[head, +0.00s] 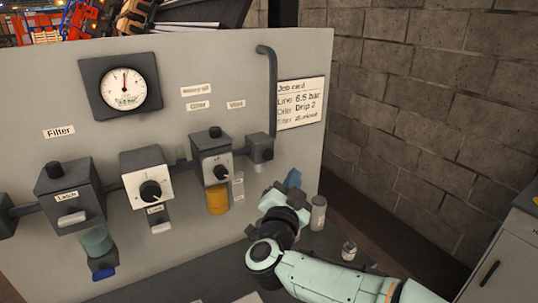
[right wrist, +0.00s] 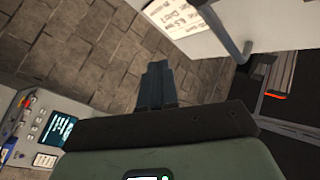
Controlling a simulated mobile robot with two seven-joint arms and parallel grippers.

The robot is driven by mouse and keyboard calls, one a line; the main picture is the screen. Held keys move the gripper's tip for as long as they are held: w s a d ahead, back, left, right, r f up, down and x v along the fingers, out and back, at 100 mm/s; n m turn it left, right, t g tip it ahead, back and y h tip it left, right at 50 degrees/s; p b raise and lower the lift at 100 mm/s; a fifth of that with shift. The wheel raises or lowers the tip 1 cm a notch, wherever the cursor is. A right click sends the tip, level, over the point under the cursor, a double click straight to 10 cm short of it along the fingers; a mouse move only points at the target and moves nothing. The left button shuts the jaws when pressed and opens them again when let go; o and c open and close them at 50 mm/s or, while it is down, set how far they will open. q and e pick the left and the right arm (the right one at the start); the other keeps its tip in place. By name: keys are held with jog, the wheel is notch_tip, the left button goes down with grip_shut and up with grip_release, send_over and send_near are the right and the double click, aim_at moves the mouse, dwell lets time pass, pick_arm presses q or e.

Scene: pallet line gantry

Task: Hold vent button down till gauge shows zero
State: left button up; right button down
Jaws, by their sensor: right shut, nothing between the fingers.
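The round gauge (head: 124,88) is on the grey panel at upper left, its needle pointing about straight up; its numbers are too small to read. A label reading "Vent" (head: 236,104) is on the panel above a small dark block (head: 260,148) with a pipe rising from it. I cannot make out the vent button itself. My right gripper (head: 293,178) is below and right of that block, apart from it. In the right wrist view its fingers (right wrist: 158,75) are shut and empty. My left gripper is not in view.
The filter unit (head: 68,190), a white-faced knob unit (head: 149,180) and the oiler (head: 213,160) with an amber bowl line the panel. A job card (head: 301,102) is at its right. A grey bottle (head: 318,212) and small jar (head: 349,250) stand near my arm.

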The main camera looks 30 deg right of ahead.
aim_at(268, 155)
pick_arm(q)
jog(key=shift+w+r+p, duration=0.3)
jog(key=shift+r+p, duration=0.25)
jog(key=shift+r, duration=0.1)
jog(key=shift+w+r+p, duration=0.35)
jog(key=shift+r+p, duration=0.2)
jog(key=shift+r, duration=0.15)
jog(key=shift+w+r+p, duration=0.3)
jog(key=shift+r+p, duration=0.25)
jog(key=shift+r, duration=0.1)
pick_arm(e)
jog(key=w, duration=0.7)
jog(key=shift+w+a, duration=0.3)
jog(key=shift+w, duration=0.05)
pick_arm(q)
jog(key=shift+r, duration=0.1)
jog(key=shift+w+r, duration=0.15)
pick_arm(e)
jog(key=shift+w, duration=0.45)
pick_arm(q)
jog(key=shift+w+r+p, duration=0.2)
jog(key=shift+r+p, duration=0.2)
jog(key=shift+p, duration=0.1)
pick_arm(e)
jog(key=shift+w+a, duration=0.1)
jog(key=shift+w, duration=0.4)
dwell(3.2)
